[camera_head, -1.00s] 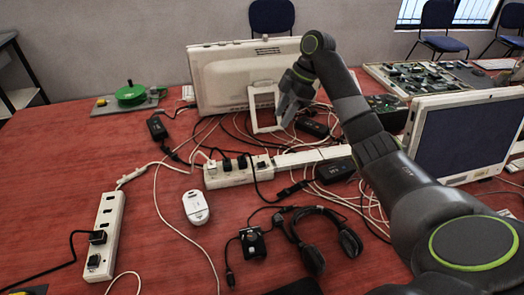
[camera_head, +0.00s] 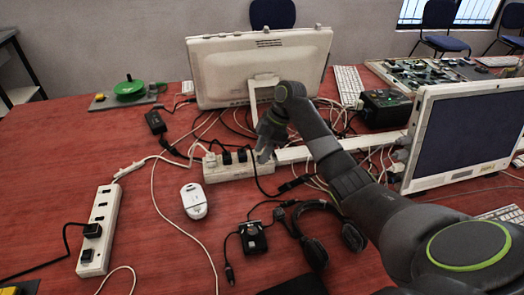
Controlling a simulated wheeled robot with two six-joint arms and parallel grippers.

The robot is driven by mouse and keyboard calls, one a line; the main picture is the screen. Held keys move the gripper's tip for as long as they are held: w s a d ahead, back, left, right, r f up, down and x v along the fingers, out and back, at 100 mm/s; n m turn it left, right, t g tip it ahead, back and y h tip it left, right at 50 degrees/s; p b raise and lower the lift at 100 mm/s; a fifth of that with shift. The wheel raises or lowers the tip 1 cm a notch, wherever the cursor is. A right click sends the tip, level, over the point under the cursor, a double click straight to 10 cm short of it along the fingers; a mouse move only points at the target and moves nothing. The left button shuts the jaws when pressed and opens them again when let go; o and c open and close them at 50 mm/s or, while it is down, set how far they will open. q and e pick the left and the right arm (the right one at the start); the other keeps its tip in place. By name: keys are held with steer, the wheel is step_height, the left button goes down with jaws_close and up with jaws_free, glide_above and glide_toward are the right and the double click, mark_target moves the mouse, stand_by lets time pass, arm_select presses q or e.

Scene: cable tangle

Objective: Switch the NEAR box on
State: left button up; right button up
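Two white power strips lie on the red table. The near one (camera_head: 101,222) stands at the lower left, running away from me, with black plugs in its near end. The far one (camera_head: 228,174) lies crosswise at the middle, with a white plug and black plugs in it. My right gripper (camera_head: 264,156) points down at the right end of the far strip and covers part of that end. I cannot tell whether it touches the strip or whether its fingers are apart. My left gripper does not show.
Cables tangle behind and right of the far strip. A white monitor (camera_head: 225,70) stands behind, another (camera_head: 465,139) at the right. A white mouse-like device (camera_head: 194,201), a small black box (camera_head: 253,237) and a headset (camera_head: 314,250) lie in front. The left table is mostly clear.

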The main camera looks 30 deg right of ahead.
steer(key=shift+f, duration=0.2)
jaws_close()
steer(key=shift+r+y+p, duration=0.1)
steer(key=shift+y+p, duration=0.2)
steer(key=shift+p, duration=0.15)
steer(key=shift+d+y, duration=0.2)
steer(key=shift+y, duration=0.2)
steer(key=shift+s+d+f+t+y, duration=0.1)
steer(key=shift+d+f+t+y, duration=0.1)
steer(key=shift+t+y, duration=0.35)
steer(key=shift+y, duration=0.65)
steer(key=shift+r, duration=0.1)
jaws_free()
